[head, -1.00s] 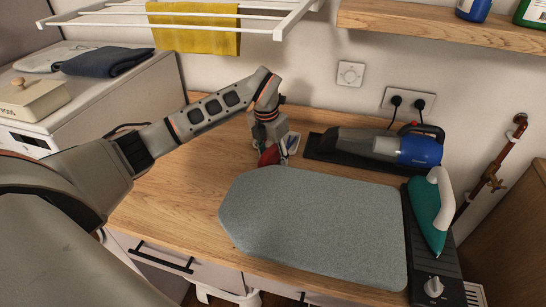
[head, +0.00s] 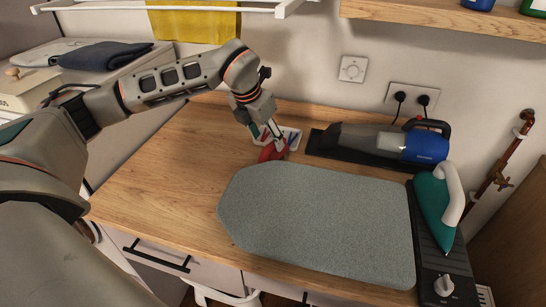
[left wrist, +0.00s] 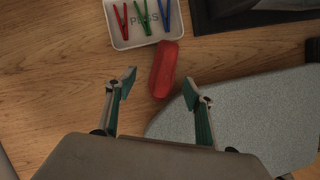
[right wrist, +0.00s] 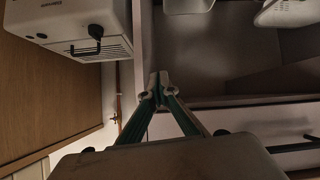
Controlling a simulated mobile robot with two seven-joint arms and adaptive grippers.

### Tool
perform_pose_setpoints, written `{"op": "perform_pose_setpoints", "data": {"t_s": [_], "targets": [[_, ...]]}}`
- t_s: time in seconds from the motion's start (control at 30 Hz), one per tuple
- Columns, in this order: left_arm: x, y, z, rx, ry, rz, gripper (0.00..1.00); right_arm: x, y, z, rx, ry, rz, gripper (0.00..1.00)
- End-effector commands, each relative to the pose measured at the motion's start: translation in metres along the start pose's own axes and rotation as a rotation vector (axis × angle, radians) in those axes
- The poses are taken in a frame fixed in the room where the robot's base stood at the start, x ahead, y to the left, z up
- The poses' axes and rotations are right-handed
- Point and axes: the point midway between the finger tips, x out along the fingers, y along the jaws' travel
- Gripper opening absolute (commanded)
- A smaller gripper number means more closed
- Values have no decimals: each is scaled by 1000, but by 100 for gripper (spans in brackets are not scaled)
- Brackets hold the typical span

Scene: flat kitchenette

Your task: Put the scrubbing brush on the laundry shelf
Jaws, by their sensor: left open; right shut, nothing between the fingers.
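The scrubbing brush appears to be the red, rounded block (head: 268,153) on the wooden counter, beside the far-left edge of the ironing pad. It also shows in the left wrist view (left wrist: 165,70), lying between and beyond my open left fingers. My left gripper (head: 270,138) is just above and behind it in the head view, its fingers apart and holding nothing. The laundry shelf (head: 440,22) is the wooden wall shelf at the upper right. My right gripper (right wrist: 158,82) is shut and empty, away from the counter top.
A white tray of coloured pegs (left wrist: 122,38) sits right behind the brush. The grey ironing pad (head: 320,220), handheld vacuum (head: 385,145) and teal iron (head: 435,210) fill the right side. A drying rack (head: 200,5) hangs above. The counter's left part is clear.

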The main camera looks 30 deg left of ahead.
Motion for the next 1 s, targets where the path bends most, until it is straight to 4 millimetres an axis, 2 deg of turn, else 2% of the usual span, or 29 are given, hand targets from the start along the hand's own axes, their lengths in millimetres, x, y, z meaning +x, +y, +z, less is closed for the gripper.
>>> {"op": "perform_pose_setpoints", "data": {"t_s": [0.1, 0.37, 0.7, 1.0], "targets": [[6, -2, -4, -3, -17, -10, 53, 1, -5, -2, -2, 8, -9, 0], [30, -4, -1, -5, -18, -12, 53, -2, -1, -7, -6, 13, -5, 0], [73, -8, 6, -4, -17, -11, 53, -5, 1, -9, -8, 5, -3, 0], [79, -8, 6, -4, -18, -10, 53, -5, 1, -6, -8, 0, -3, 0]]}}
